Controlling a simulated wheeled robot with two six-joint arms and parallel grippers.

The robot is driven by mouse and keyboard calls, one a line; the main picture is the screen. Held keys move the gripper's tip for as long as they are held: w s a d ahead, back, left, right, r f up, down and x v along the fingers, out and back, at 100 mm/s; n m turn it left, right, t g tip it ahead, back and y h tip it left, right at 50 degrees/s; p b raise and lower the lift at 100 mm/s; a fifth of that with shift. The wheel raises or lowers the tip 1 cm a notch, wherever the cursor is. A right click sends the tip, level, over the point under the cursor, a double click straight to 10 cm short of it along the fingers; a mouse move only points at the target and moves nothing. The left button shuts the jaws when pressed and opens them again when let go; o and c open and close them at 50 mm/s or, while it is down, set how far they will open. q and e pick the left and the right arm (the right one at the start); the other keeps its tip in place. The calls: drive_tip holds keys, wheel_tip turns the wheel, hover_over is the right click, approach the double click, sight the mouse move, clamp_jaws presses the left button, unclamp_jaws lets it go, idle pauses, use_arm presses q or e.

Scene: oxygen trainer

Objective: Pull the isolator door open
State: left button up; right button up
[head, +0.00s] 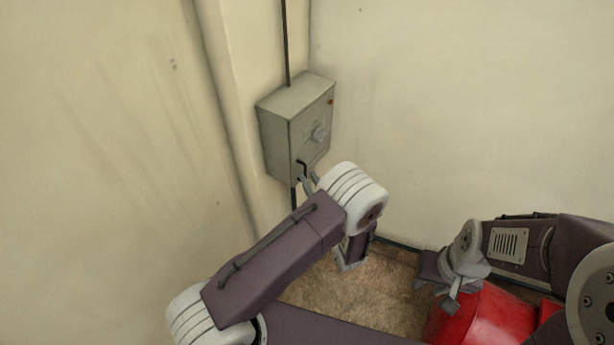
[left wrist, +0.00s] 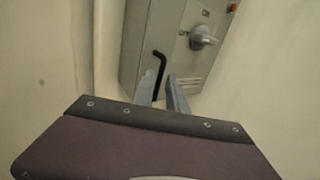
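The isolator is a grey box (head: 275,135) on the wall by the corner, with its door face (head: 312,120) toward the right. The door looks closed. A black bent handle (left wrist: 159,66) is low on the door's left side; a grey rotary switch (left wrist: 203,40) is further right. My left gripper (head: 308,182) is just below the handle in the head view. In the left wrist view its two fingers (left wrist: 162,85) are apart, with the handle's lower part between them; I cannot tell whether they touch it. My right gripper (head: 437,293) is low at the right, its fingers apart and empty.
A black conduit (head: 286,45) runs up from the box along the wall. A vertical pipe (head: 228,130) stands left of it. A red rounded object (head: 490,318) is below my right gripper. The wall right of the box is clear.

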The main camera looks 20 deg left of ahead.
use_arm(q)
drive_tip(key=shift+x, duration=1.2)
clamp_jaws()
idle(0.5)
